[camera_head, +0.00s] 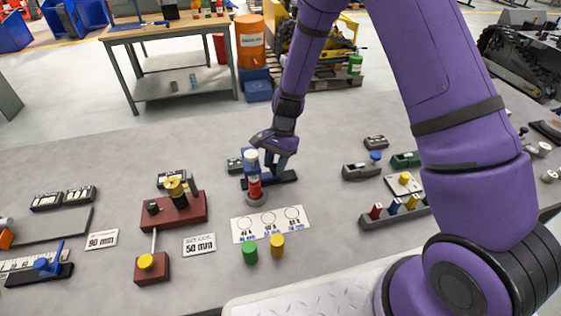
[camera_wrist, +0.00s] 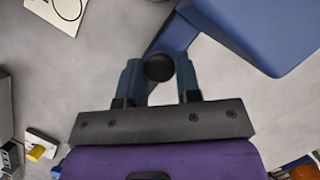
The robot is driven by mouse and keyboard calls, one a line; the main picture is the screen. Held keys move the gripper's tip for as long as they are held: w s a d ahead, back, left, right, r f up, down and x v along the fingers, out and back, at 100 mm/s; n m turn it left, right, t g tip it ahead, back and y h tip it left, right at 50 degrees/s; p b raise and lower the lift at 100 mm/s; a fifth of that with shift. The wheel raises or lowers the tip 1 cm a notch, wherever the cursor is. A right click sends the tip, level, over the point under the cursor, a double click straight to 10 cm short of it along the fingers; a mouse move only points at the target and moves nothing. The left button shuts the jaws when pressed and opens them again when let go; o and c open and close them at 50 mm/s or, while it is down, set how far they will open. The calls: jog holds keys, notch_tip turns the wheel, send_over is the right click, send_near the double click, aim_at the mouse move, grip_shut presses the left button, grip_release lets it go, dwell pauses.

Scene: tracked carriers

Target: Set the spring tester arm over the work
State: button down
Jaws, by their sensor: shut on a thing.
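The spring tester (camera_head: 284,179) is a dark base with blue upper parts, standing mid-table. In the wrist view its blue arm (camera_wrist: 176,36) has a round black knob (camera_wrist: 159,68) at its end. My gripper (camera_head: 277,166) is at the tester, and in the wrist view its two fingers (camera_wrist: 159,82) are shut on the knob, one on each side. A red cylinder (camera_head: 254,187) with a white top stands upright on a grey disc, just left of my fingers. My gripper hides part of the tester in the head view, so I cannot tell whether the arm is over the red piece.
A white card with circles (camera_head: 271,235) lies in front, with a green cylinder (camera_head: 250,252) and a yellow cylinder (camera_head: 277,246) at its near edge. A red block with brass parts (camera_head: 188,213) stands left. Small fixtures and a peg rack (camera_head: 375,220) stand right.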

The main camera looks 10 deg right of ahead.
jog(key=c, duration=0.8)
grip_release()
jog(key=shift+a, duration=0.35)
jog(key=shift+d+r, duration=0.1)
jog(key=v, duration=1)
jog(key=shift+w+r, duration=0.15)
jog(key=shift+r, duration=0.15)
